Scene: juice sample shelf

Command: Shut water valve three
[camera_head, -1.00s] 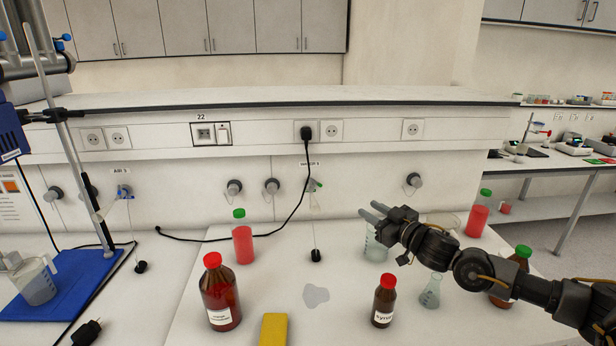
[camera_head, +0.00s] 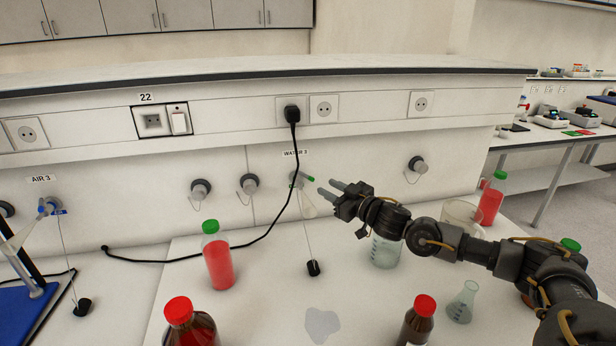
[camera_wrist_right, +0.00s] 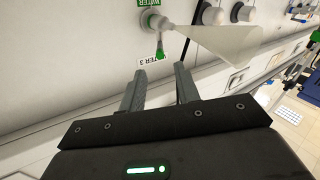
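The WATER 3 valve (camera_head: 297,181) is on the white back wall below its label (camera_head: 296,153), with a green handle. A pale translucent cone (camera_head: 308,204) extends from its outlet. My right gripper (camera_head: 328,189) is open and empty, just right of the valve, and appears apart from it. In the right wrist view the valve (camera_wrist_right: 152,21) and its green handle (camera_wrist_right: 160,52) lie beyond the gap between the fingertips (camera_wrist_right: 160,70). My left gripper is not in view.
A red bottle with green cap (camera_head: 217,262) stands left of the valve. A beaker (camera_head: 385,252) is below my right wrist. Brown red-capped bottles (camera_head: 190,325) (camera_head: 417,322) and a flask (camera_head: 462,303) stand in front. A black cable (camera_head: 270,228) hangs left of the valve.

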